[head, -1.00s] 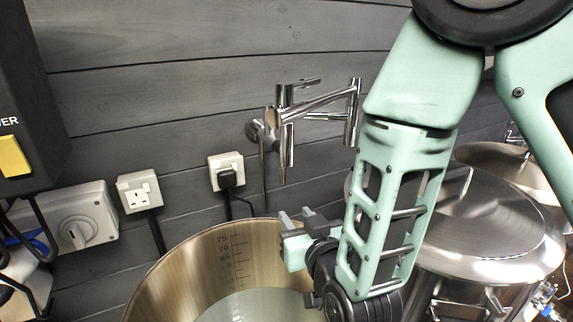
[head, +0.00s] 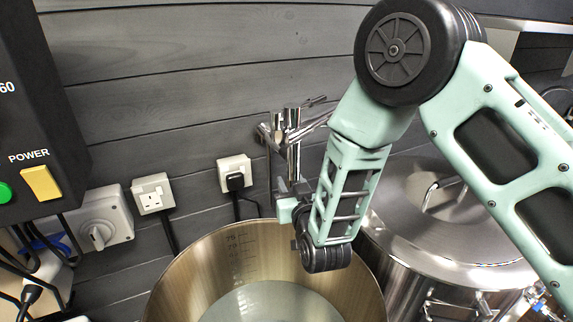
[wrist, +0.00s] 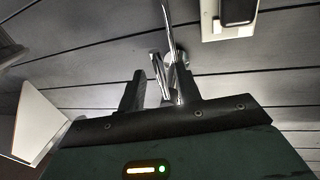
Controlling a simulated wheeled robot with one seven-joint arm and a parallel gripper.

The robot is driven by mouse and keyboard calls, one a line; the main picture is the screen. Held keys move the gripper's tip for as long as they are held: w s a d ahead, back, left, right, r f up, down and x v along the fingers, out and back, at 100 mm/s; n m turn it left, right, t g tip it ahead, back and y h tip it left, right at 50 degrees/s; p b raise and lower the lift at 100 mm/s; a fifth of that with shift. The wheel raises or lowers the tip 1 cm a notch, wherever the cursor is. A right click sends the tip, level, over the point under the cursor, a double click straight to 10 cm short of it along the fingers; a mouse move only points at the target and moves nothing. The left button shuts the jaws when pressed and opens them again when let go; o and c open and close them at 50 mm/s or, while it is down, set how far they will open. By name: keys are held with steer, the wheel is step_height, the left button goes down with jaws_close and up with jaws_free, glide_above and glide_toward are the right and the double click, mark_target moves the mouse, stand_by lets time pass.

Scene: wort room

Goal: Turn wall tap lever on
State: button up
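The chrome wall tap (head: 292,148) is fixed to the grey plank wall, with its folding arm reaching right. A thin lever (head: 316,100) sticks out to the right at its top. My gripper (head: 288,187) is just below the tap's hanging spout, over the pot's rear rim. In the wrist view my gripper (wrist: 159,71) has its two dark fingers apart, with chrome tap parts (wrist: 172,28) showing between and beyond them. I cannot tell whether a finger touches the tap. My forearm hides part of the tap's folding arm in the head view.
A large open steel pot (head: 190,275) with liquid stands below. A lidded steel vessel (head: 450,235) is at right. Sockets (head: 152,195) and a black plug (head: 236,181) are on the wall left of the tap. A black control box (head: 35,120) is at far left.

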steer(key=w, duration=0.2)
steer(key=w+a+p, duration=0.1)
steer(key=w, duration=0.1)
steer(key=shift+w, duration=0.35)
jaws_close()
